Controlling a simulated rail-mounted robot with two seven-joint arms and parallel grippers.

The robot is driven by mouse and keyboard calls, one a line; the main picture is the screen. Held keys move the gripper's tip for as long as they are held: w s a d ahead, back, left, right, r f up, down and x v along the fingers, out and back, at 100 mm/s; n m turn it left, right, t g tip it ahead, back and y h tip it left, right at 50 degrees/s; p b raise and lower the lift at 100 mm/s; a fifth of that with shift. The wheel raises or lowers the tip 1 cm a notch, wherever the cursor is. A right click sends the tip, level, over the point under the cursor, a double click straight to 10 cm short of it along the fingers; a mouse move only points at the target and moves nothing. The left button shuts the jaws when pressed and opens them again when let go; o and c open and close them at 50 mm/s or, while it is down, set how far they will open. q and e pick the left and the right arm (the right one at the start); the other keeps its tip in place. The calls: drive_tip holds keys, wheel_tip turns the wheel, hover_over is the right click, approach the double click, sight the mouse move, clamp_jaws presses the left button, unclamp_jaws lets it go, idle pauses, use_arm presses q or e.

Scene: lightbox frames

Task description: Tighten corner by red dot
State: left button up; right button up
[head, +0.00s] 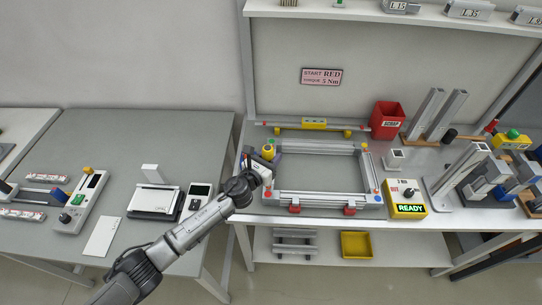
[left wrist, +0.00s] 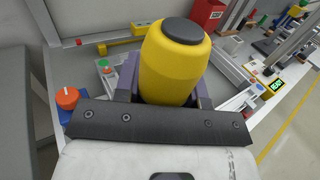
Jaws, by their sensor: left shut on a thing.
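My left gripper (head: 258,163) is shut on a yellow driver-like tool (head: 268,152) with a dark cap, at the left side of the aluminium frame (head: 325,199). In the left wrist view the yellow tool (left wrist: 176,65) stands between the jaws, and its lower end is hidden. The frame lies flat on the bench. A red dot (head: 268,194) marks its front-left corner, close to my gripper. My right gripper is not in view.
A sign (head: 321,77) reads START RED, torque 5 Nm. A yellow box (head: 406,199) shows READY right of the frame. A red scrap bin (head: 387,119) stands behind. Upright profiles (head: 439,114) crowd the right. The frame's middle is clear.

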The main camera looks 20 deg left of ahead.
use_arm(q)
drive_tip(key=shift+f+b, duration=0.55)
drive_tip(key=shift+f, duration=0.05)
drive_tip(key=shift+f+b, duration=0.5)
drive_tip(key=shift+f, duration=0.2)
idle(0.6)
drive_tip(key=shift+f, duration=0.15)
idle(0.6)
drive_tip(key=shift+r+p, duration=1.5)
drive_tip(key=shift+r, duration=0.3)
drive_tip(key=shift+r+p, duration=1)
drive_tip(key=shift+r, duration=0.05)
